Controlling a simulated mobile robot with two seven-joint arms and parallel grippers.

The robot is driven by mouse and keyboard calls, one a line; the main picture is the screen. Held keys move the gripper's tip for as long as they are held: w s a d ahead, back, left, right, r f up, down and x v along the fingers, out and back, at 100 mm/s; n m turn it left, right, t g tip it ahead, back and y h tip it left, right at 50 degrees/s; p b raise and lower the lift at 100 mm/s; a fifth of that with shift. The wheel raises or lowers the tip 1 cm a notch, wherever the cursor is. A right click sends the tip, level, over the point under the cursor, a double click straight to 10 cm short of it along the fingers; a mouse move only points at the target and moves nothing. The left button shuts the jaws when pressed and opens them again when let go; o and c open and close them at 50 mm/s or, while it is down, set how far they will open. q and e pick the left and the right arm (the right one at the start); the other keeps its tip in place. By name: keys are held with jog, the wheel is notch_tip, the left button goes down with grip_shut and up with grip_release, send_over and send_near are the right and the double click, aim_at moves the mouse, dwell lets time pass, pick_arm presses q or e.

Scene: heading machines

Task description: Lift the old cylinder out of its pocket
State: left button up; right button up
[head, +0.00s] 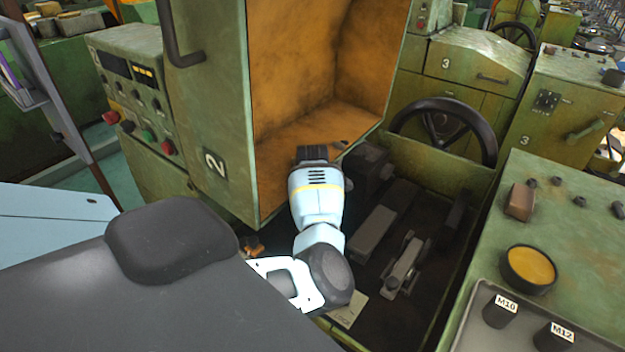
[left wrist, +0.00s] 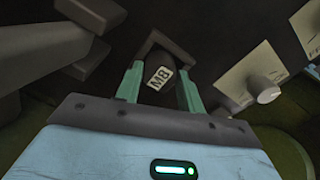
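The old cylinder (left wrist: 158,62) is dark with a white M8 label on its end and shows in the left wrist view. It sits in its pocket, a dark angular frame (left wrist: 178,48) around it. My left gripper (left wrist: 160,78) has its two green fingers on either side of the cylinder, close to it. I cannot tell whether they touch it. In the head view my left arm reaches into the machine bay, and its fingers and the cylinder are hidden there. My right gripper is not in view.
Cylinders labelled M10 (head: 500,311) and M12 (head: 556,337) stand in a grey tray (head: 468,335) at the lower right. The open orange-lined guard (head: 310,60) rises behind my arm. A black handwheel (head: 445,128) stands right of the bay. Dark blocks and levers (head: 404,265) crowd the bay.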

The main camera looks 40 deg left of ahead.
pick_arm(q)
grip_shut()
jog(key=shift+r, duration=0.1)
notch_tip(320, 180, up, 10)
jog(key=shift+p, duration=0.45)
